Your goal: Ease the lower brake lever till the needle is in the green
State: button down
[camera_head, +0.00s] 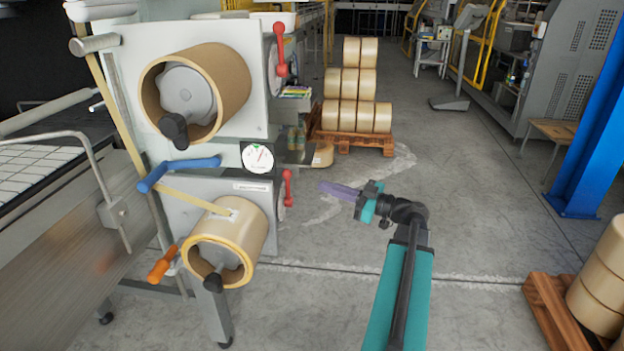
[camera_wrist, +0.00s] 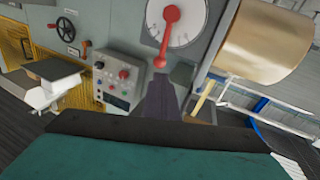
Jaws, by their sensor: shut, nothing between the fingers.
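The lower brake lever (camera_head: 288,187) is red and stands near upright on the right side of the machine, beside the lower tape roll (camera_head: 252,222). In the wrist view a red lever (camera_wrist: 166,40) lies over a pale round disc (camera_wrist: 192,22), just beyond my fingertips. The gauge (camera_head: 257,158) is a white dial with red and green marks; its needle is too small to read surely. My gripper (camera_head: 322,187) is shut and empty, its purple fingers pointing left toward the lower lever with a gap between. The fingers also show in the wrist view (camera_wrist: 160,85).
An upper red lever (camera_head: 280,50) and upper roll (camera_head: 235,75) sit above. A blue handle (camera_head: 190,165) and an orange handle (camera_head: 162,264) project from the machine front. Stacked rolls on a pallet (camera_head: 380,143) stand behind.

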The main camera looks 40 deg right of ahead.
jog(key=w+d+m+g+p, duration=0.2)
jog(key=d+m+p, duration=0.5)
jog(key=m, duration=1.3)
jog(key=shift+w+d+r+m+y, duration=0.15)
jog(key=shift+w+m+y, duration=0.15)
jog(key=shift+w+y, duration=0.1)
